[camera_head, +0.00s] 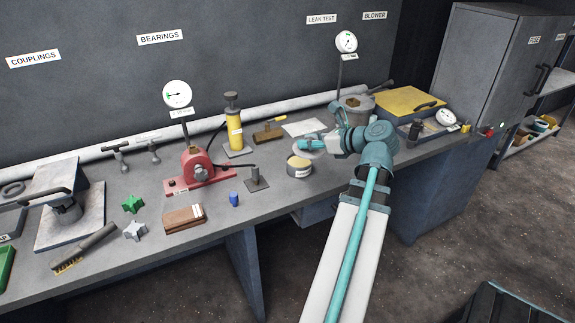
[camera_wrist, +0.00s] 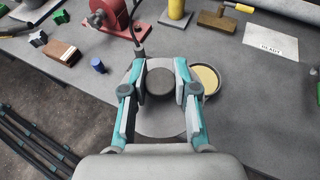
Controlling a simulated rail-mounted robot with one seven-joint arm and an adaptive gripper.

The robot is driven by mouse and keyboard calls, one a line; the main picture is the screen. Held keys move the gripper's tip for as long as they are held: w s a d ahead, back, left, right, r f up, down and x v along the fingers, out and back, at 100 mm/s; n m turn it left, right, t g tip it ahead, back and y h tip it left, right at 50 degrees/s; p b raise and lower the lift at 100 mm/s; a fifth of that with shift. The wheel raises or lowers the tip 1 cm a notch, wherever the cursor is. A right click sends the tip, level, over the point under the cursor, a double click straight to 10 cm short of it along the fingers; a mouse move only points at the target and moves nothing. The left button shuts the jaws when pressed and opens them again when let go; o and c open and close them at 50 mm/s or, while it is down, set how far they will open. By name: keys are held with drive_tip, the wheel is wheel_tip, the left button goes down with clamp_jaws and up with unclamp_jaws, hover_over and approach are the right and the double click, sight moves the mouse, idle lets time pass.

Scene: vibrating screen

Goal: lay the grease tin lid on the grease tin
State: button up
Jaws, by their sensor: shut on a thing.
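The grease tin (camera_head: 299,167) is a short round open tin with yellowish grease inside. It stands on the bench, and the wrist view shows it (camera_wrist: 208,78) just right of my gripper, partly covered by a finger. The grease tin lid (camera_head: 302,151) is a grey disc with a dark round knob; it also shows in the wrist view (camera_wrist: 163,118). My gripper (camera_head: 310,145) is shut on the lid's knob, as the wrist view (camera_wrist: 160,82) shows. The lid appears beside the tin, not over it. Its height above the bench is hard to tell.
A red pump (camera_head: 200,165), a yellow cylinder (camera_head: 235,130), a small stand (camera_head: 257,180) and a blue piece (camera_head: 234,199) stand left of the tin. The bench's front edge is close to the tin.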

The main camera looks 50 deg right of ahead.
drive_tip(key=shift+w+a+f, duration=0.2)
drive_tip(key=shift+w+a, duration=0.05)
drive_tip(key=shift+w+d+f+p, duration=0.5)
drive_tip(key=shift+w+d+f, duration=1.1)
drive_tip(key=shift+f, duration=0.55)
drive_tip(key=shift+w+d+f+p, duration=0.45)
drive_tip(key=shift+w+d+f, duration=1.1)
drive_tip(key=shift+f, duration=0.6)
drive_tip(key=shift+w+d+f+p, duration=0.5)
drive_tip(key=shift+w+d+f, duration=1.1)
drive_tip(key=shift+f, duration=0.55)
drive_tip(key=shift+f, duration=0.15)
drive_tip(key=o, duration=0.9)
